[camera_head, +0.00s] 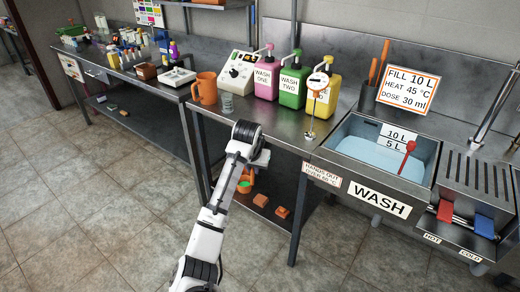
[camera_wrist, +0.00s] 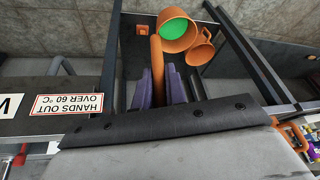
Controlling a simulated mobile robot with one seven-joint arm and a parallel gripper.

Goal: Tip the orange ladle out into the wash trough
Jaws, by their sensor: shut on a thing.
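My gripper (camera_wrist: 158,72) is shut on the handle of the orange ladle (camera_wrist: 157,50). The ladle's round bowl shows beyond the fingertips in the wrist view, with bright green contents (camera_wrist: 174,28) in it. In the head view the ladle bowl (camera_head: 244,187) shows small beside my wrist, below the counter's front edge; my fingers are hidden there. The wash trough (camera_head: 357,173) is at the right, holding pale blue liquid, with 10 L and 5 L marks inside and a WASH label in front. My gripper and the ladle are left of the trough, apart from it.
An orange jug (camera_head: 205,88) and pink (camera_head: 267,77), green (camera_head: 292,84) and yellow (camera_head: 322,94) pump bottles stand on the counter. A red-handled tool (camera_head: 405,155) is in the trough. Orange blocks (camera_head: 282,212) lie on the lower shelf. The floor at left is clear.

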